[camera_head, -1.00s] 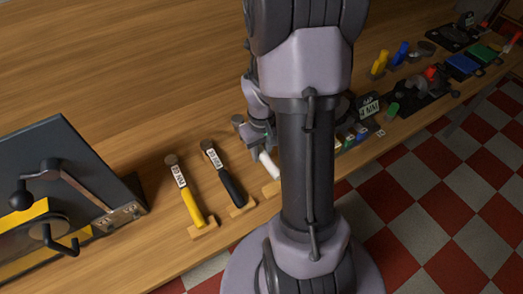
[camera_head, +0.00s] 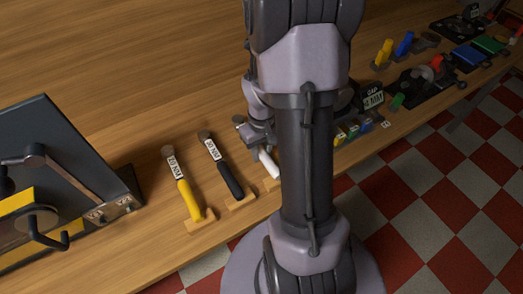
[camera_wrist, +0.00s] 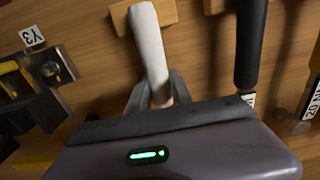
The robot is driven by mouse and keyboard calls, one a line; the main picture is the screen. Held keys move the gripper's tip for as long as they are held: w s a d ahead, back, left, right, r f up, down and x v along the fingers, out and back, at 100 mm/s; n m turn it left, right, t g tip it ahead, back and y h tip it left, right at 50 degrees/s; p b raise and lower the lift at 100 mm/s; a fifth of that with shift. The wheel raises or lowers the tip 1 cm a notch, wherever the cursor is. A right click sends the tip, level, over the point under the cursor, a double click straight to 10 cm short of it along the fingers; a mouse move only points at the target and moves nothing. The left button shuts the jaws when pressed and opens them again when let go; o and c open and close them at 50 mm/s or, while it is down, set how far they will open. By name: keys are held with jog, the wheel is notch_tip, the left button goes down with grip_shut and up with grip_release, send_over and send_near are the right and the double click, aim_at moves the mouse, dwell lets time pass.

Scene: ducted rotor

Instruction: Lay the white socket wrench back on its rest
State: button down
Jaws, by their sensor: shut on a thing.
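The white socket wrench (camera_head: 267,163) is in my gripper (camera_head: 259,142), by the bench's front edge, right of the black wrench. In the wrist view its white handle (camera_wrist: 149,45) runs up from between my two fingers (camera_wrist: 155,95), which are shut on it. The handle's end lies over a pale wooden rest (camera_wrist: 166,13). That rest also shows in the head view (camera_head: 272,185). I cannot tell whether the handle touches the rest or is just above it.
A black-handled wrench (camera_head: 231,181) and a yellow-handled wrench (camera_head: 189,198) lie on rests to the left. A dark crank box (camera_head: 75,150) stands farther left.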

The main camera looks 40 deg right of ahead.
jog(key=c, duration=1.1)
grip_release()
jog(key=shift+o, duration=0.2)
notch_tip(320, 180, up, 18)
jog(key=p, duration=0.8)
jog(key=a+r+t+b, duration=0.3)
jog(key=a+r, duration=0.4)
jog(key=a, duration=0.5)
jog(key=s+a+r+m+t+y, duration=0.1)
jog(key=s+a, duration=0.2)
jog(key=a, duration=0.3)
jog(key=s+a+r+t+y+b, duration=0.1)
jog(key=s+a+r, duration=0.1)
jog(key=s+a, duration=0.2)
jog(key=shift+a+m+t, duration=0.4)
jog(key=shift+a, duration=0.6)
